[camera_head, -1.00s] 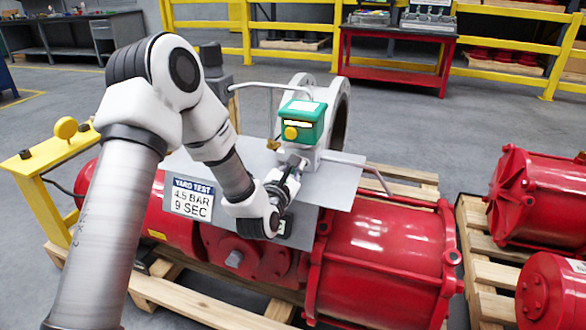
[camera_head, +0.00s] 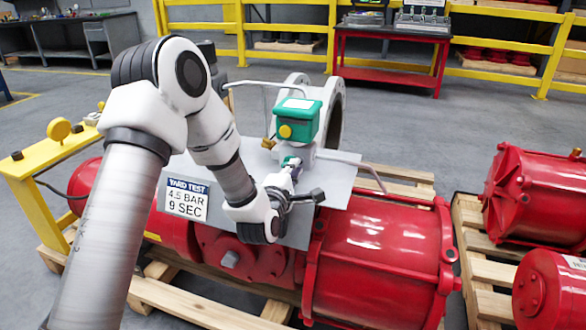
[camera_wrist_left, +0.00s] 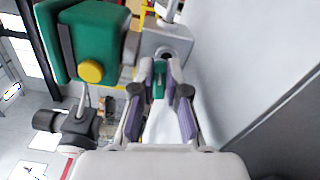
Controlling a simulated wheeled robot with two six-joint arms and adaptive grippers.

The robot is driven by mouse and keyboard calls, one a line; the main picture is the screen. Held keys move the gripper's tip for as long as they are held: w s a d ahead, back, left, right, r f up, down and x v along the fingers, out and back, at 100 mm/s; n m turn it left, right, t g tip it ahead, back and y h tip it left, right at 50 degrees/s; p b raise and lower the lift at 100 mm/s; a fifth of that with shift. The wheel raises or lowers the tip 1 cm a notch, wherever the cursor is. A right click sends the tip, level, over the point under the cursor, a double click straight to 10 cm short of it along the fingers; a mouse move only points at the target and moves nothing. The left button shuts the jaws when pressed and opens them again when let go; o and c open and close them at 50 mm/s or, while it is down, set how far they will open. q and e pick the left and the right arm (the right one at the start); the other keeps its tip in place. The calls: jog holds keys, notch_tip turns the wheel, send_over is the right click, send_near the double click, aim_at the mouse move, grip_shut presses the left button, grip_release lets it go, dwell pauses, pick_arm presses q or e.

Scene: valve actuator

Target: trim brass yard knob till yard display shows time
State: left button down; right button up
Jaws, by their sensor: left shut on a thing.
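A grey plate (camera_head: 322,185) carries a white sign (camera_head: 186,199) reading "YARD TEST 4.5 BAR 9 SEC". My left gripper (camera_head: 291,163) is at the plate's upper part, below a green box (camera_head: 298,121) with a yellow round button. In the left wrist view the gripper (camera_wrist_left: 160,72) is shut on a small green part (camera_wrist_left: 159,80) in front of a grey block (camera_wrist_left: 166,45). A small brass-coloured part (camera_head: 268,143) shows just left of the green box's lower end. No lit display reading is visible; my wrist covers part of the plate. My right gripper is not in view.
Red actuator cylinders (camera_head: 385,250) lie on a wooden pallet (camera_head: 200,312) below the plate. A yellow stand (camera_head: 40,190) is at the left. More red cylinders (camera_head: 535,195) stand at the right.

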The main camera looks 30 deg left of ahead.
pick_arm(q)
jog(key=shift+f+m, duration=0.25)
jog(key=shift+m, duration=0.85)
jog(key=shift+d, duration=0.1)
jog(key=c, duration=1.2)
grip_release()
